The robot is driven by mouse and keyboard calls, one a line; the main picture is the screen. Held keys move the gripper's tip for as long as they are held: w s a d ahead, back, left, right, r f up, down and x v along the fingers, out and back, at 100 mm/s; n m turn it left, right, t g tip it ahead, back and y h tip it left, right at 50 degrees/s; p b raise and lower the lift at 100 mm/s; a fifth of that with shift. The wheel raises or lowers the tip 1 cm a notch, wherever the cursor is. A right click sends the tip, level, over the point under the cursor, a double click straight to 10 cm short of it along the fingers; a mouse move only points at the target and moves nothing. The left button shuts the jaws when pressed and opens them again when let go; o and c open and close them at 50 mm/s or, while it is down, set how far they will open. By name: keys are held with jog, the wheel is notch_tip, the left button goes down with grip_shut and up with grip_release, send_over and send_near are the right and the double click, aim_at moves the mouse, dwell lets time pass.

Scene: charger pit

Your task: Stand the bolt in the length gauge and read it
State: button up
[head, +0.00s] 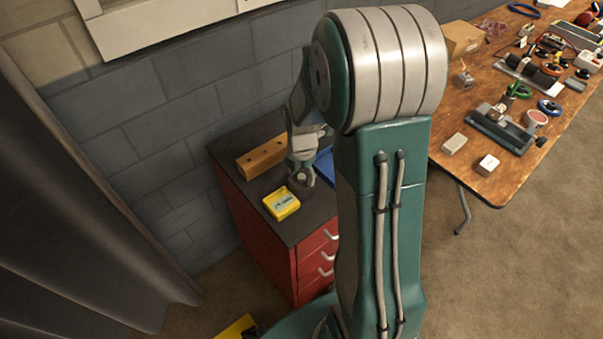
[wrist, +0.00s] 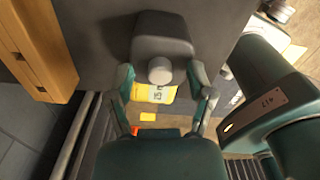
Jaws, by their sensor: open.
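My gripper (wrist: 161,76) is open, with one finger on each side of a round grey top, like a bolt head (wrist: 160,69), in the wrist view. That round top is at the near end of a dark block (wrist: 164,35), which may be the length gauge; I cannot tell whether the bolt stands in it. In the head view my gripper (head: 303,181) is low over the dark top of a red drawer cabinet (head: 265,231). The fingers appear apart from the round top. No scale reading is legible.
A yellow labelled pack (head: 281,204) lies close to the gripper. A wooden block (head: 262,158) with holes is behind it, and a blue tray (head: 325,167) is partly hidden by my arm. A cluttered wooden table (head: 470,187) stands right. A curtain and wall are left.

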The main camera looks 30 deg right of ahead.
aim_at(301, 177)
notch_tip(301, 177, up, 12)
dwell(0.5)
dwell(0.3)
jog(key=s+a+r+m+t, duration=0.2)
jog(key=s+a+r+m, duration=0.2)
jog(key=s+m, duration=0.4)
jog(key=s+a+r+m+t, duration=0.3)
jog(key=s+a+r+m, duration=0.2)
jog(key=m, duration=0.9)
jog(key=s+r, duration=0.1)
jog(key=s, duration=0.2)
jog(key=shift+s+a+t, duration=0.2)
jog(key=shift+a+t, duration=0.1)
jog(key=shift+d, duration=0.1)
dwell(1.0)
